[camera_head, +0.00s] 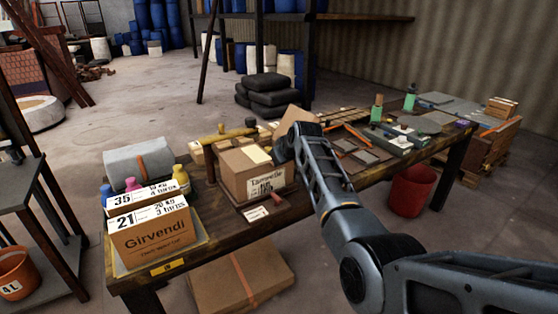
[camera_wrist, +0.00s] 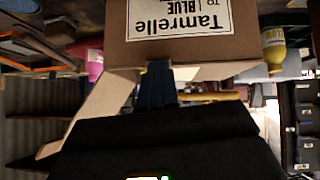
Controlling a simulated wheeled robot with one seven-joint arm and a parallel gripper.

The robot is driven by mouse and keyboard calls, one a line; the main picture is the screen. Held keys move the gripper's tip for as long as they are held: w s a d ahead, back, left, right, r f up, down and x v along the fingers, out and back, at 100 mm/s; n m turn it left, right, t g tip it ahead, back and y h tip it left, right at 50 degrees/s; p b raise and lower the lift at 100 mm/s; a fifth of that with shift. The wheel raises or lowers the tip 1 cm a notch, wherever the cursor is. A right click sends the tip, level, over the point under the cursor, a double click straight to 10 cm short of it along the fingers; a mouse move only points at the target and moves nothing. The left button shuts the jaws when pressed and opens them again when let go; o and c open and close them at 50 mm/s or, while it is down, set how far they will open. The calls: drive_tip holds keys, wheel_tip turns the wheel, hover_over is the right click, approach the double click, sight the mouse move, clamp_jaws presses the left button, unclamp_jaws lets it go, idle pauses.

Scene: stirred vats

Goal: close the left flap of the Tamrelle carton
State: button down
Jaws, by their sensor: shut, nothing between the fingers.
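The Tamrelle carton (camera_head: 234,181) is a brown box with a white label, standing mid-table. Its label also shows upside down in the wrist view (camera_wrist: 180,17). One tan flap (camera_head: 294,118) stands up and tilts outward at the carton's back right; in the wrist view a flap (camera_wrist: 100,112) slants out at the left. The left part of the carton's top looks flat in the head view. My gripper (camera_wrist: 157,70) is shut and empty at the carton's top edge; I cannot tell whether it touches. In the head view my wrist hides the carton's right top corner.
A Girvendi box (camera_head: 155,235) and paint bottles (camera_head: 181,179) stand at the left table end. A yellow-brown hammer-like bar (camera_head: 224,133) is behind the carton. Trays and tiles fill the right half. A red bucket (camera_head: 411,191) stands on the floor beside the table.

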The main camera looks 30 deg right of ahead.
drive_tip(key=s+r+p, duration=0.3)
drive_tip(key=s+r, duration=0.4)
drive_tip(key=r, duration=0.5)
drive_tip(key=s+a+f+t, duration=0.1)
drive_tip(key=s+a+f, duration=0.1)
drive_tip(key=s+f, duration=0.5)
drive_tip(key=s+a+f, duration=0.3)
drive_tip(key=s+f, duration=0.3)
drive_tip(key=f, duration=0.2)
drive_tip(key=s+a+f+t+h, duration=0.1)
drive_tip(key=s+a+f, duration=0.2)
drive_tip(key=s, duration=0.5)
drive_tip(key=s+a+f, duration=0.2)
drive_tip(key=s+f, duration=0.1)
drive_tip(key=s, duration=0.4)
drive_tip(key=s+a+r+t, duration=0.1)
drive_tip(key=s+a+r, duration=0.1)
drive_tip(key=s, duration=0.6)
drive_tip(key=s+a+r+t, duration=0.1)
drive_tip(key=s+a, duration=0.2)
drive_tip(key=s, duration=0.6)
drive_tip(key=s+a+r+t+y, duration=0.1)
drive_tip(key=s+a+r+y, duration=0.1)
drive_tip(key=s+r, duration=1.1)
drive_tip(key=shift+s+a+r+m+t, duration=0.2)
drive_tip(key=shift+s+a+m+t, duration=0.15)
drive_tip(key=shift+s+a, duration=0.35)
